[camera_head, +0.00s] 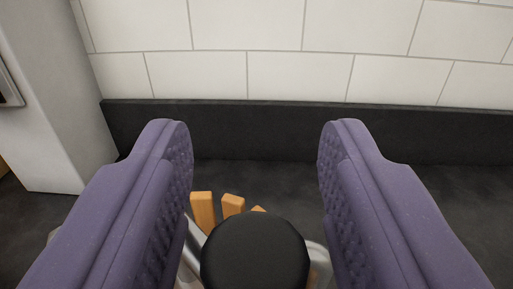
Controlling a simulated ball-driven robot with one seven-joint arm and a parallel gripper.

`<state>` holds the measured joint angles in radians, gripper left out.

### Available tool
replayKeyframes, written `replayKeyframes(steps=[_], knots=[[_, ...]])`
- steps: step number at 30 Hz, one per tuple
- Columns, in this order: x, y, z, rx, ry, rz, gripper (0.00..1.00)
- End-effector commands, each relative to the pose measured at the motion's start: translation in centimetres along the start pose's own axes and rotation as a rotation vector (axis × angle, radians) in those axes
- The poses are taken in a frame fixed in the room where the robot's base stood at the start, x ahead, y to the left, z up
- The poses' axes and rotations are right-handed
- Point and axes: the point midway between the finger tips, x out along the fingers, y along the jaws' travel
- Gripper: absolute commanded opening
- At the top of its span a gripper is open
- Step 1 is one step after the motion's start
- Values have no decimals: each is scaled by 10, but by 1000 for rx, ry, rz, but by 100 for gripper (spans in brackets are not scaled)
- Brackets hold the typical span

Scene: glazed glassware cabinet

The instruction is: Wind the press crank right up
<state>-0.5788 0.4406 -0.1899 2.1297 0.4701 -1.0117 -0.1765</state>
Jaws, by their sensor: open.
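My gripper (255,132) shows as two purple padded fingers, wide apart with nothing held between them. A round black knob (254,252), which looks like the crank's handle end, sits low in the picture between the fingers. It appears apart from both pads. Grey metal parts (192,250) show beside and behind the knob, perhaps part of the press. The rest of the crank and the press body are hidden by the knob and fingers or cut off by the lower edge.
Several light wooden pieces (203,209) stick up just behind the knob. A dark counter (262,180) with a black upstand (250,128) runs along a white tiled wall (300,75). A pale cabinet or appliance (50,100) stands at the left. Counter beyond the wooden pieces looks clear.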

Motion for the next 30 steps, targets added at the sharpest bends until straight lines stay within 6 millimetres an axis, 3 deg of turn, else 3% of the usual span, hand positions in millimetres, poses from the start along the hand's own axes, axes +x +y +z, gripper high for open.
replayKeyframes(steps=[2, 6, 9, 20, 30], knots=[[0, 0, 0, 0, 0, 0, 48], [0, 0, 0, 0, 0, 0, 16], [0, 0, 0, 0, 0, 0, 0], [2, 3, 2, 1, 3, -59, 0], [13, 8, 3, 0, 3, -307, 0]])
